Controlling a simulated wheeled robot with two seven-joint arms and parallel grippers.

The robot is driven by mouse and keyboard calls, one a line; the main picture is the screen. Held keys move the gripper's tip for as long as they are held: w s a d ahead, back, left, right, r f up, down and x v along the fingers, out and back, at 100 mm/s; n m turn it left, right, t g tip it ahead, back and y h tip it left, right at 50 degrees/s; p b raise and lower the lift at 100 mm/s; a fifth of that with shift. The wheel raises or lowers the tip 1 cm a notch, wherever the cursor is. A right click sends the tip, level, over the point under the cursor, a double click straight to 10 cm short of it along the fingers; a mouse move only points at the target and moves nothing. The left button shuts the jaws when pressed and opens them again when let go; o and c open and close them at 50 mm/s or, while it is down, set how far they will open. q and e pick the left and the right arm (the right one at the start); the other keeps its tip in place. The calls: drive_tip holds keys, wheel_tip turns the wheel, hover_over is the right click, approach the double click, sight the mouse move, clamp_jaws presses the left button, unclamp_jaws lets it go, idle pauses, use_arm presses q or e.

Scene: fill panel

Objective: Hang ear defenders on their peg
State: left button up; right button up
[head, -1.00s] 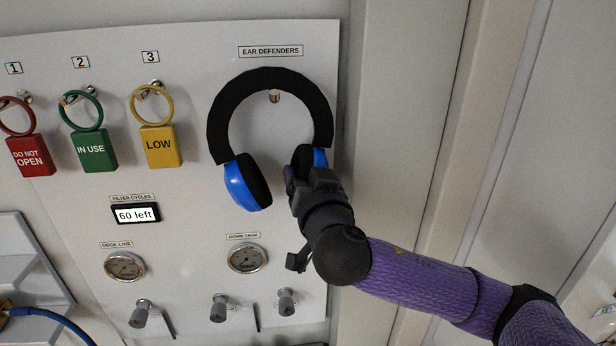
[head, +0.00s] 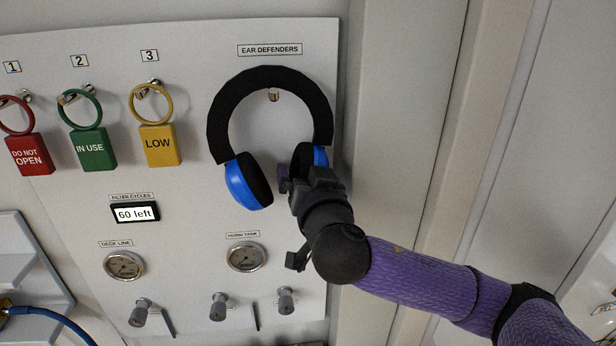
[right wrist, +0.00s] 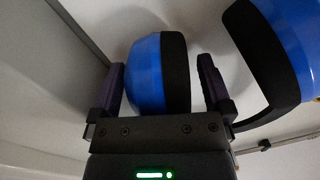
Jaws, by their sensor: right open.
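The ear defenders, with a black headband (head: 270,78) and blue ear cups (head: 247,183), are upright against the panel under the "EAR DEFENDERS" label (head: 270,50). Their peg (head: 273,95) shows just beneath the top of the band, inside its arch. Whether the band touches the peg is hard to tell. My right gripper (head: 304,180) is at the right-hand cup and partly covers it. In the right wrist view its open fingers (right wrist: 163,85) stand on either side of a blue cup (right wrist: 148,75), with a gap on the right side. My left gripper is out of view.
Red, green and yellow tags (head: 160,145) hang on pegs to the left. Below are a counter display (head: 135,214), two gauges (head: 246,257) and several grey valve knobs (head: 219,308). A wall frame (head: 390,150) runs along the panel's right edge.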

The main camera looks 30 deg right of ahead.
drive_tip(key=p+v, duration=0.7)
drive_tip(key=v, duration=0.3)
